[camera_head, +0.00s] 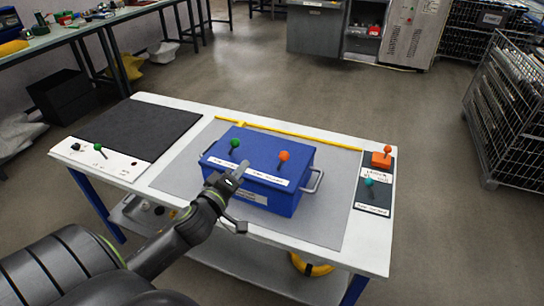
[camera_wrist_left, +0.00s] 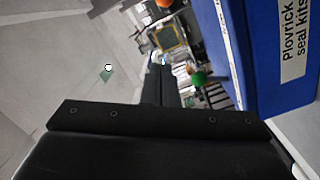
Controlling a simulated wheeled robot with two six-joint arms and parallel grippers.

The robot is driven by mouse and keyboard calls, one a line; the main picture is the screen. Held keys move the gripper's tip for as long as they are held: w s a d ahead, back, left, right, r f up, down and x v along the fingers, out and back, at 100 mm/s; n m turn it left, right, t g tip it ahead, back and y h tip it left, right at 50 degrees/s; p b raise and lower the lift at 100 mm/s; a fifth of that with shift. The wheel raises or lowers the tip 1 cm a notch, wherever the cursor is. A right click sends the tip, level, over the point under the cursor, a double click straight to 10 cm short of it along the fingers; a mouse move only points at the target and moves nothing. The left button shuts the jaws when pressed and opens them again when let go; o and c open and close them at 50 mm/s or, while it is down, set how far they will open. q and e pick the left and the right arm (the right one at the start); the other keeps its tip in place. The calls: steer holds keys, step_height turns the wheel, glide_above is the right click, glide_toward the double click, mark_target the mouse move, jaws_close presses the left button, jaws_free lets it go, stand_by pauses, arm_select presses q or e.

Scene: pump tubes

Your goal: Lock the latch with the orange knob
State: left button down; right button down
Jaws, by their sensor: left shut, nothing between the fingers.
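A blue box (camera_head: 265,186) stands on the table. On its top a latch lever with an orange knob (camera_head: 284,156) rises near the right, tilted, and one with a green knob (camera_head: 235,143) stands further left. White labels lie along the front edge; their text is too small to read. My left gripper (camera_head: 240,169) is shut and empty by the box's front left, left of the orange knob. In the left wrist view its closed fingers (camera_wrist_left: 158,80) point away beside the box wall (camera_wrist_left: 270,90); a green knob (camera_wrist_left: 198,78) and part of an orange one (camera_wrist_left: 164,3) show.
A second orange knob (camera_head: 387,149) on an orange base and a teal knob (camera_head: 368,181) are at the table's right end. A panel with another green knob (camera_head: 98,146) and a black mat (camera_head: 140,125) are at the left. A metal handle (camera_head: 317,181) juts from the box's right side.

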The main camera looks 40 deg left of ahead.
mark_target(280, 155)
arm_select(q)
steer(key=w+p, duration=0.1)
steer(key=w, duration=0.2)
steer(key=w+a+p, duration=0.1)
steer(key=w, duration=0.2)
steer(key=w+p, duration=0.1)
steer(key=w, duration=0.2)
steer(key=shift+w+a, duration=0.15)
steer(key=shift+a, duration=0.05)
steer(key=shift+w+d+f+p, duration=0.2)
steer(key=shift+w+d+f, duration=0.15)
steer(key=shift+d, duration=0.2)
steer(key=shift+w+d+f+p, duration=0.2)
steer(key=shift+d+f, duration=0.25)
steer(key=shift+d, duration=0.1)
steer(key=shift+w+d+f, duration=0.2)
steer(key=shift+d+f, duration=0.15)
steer(key=shift+d, duration=0.15)
steer(key=shift+w+d+f+b, duration=0.1)
steer(key=shift+d+f+b, duration=0.25)
steer(key=shift+d+b, duration=0.45)
steer(key=shift+b, duration=0.45)
